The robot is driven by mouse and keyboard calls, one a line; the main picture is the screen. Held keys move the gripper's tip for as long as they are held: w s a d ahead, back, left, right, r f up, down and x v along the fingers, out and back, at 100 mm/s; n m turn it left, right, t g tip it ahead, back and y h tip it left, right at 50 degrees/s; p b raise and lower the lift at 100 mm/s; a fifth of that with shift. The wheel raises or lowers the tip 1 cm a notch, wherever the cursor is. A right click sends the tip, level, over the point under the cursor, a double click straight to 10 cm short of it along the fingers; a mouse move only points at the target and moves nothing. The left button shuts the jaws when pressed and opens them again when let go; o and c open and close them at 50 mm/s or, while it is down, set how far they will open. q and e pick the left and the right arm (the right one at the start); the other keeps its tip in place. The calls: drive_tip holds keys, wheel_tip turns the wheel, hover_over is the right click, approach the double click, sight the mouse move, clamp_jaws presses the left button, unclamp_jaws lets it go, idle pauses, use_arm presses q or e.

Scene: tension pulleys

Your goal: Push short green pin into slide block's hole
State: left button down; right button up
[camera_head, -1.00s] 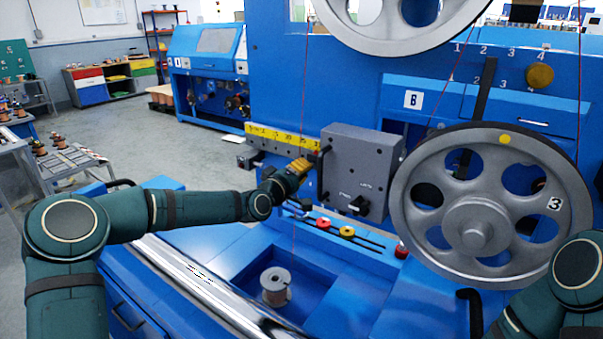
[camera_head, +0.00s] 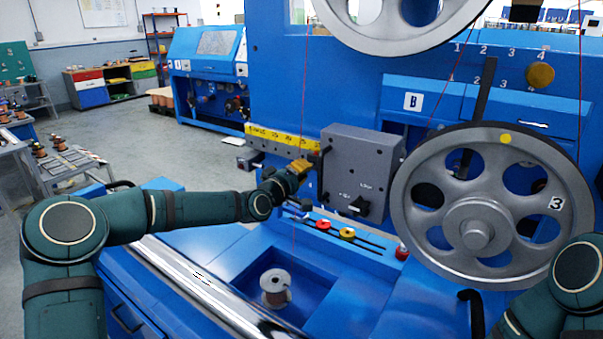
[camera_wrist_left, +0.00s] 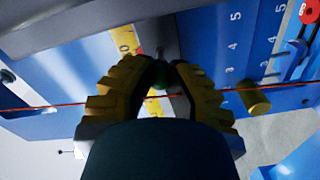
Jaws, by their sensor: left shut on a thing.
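My left gripper (camera_head: 302,167), with yellow fingers, is at the left edge of the grey box on the blue machine, by the right end of the yellow scale. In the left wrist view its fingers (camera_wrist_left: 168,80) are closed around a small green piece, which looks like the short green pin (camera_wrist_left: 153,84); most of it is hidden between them. A grey block strip (camera_wrist_left: 165,45), likely the slide block, lies just past the fingertips. Its hole is hidden, and I cannot tell whether the pin touches it. My right gripper is out of view.
The grey box (camera_head: 357,172) stands right of the left gripper. A large spoked wheel (camera_head: 477,235) is farther right. A thin red wire (camera_wrist_left: 50,108) crosses the wrist view close to the fingers. A spool (camera_head: 275,289) sits in the blue recess below.

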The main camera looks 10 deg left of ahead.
use_arm(q)
drive_tip(key=shift+w, duration=0.1)
drive_tip(key=shift+x, duration=1.35)
drive_tip(key=shift+w+d, duration=0.2)
drive_tip(key=shift+w, duration=0.15)
idle(0.5)
drive_tip(key=c, duration=1)
unclamp_jaws()
drive_tip(key=v, duration=1.2)
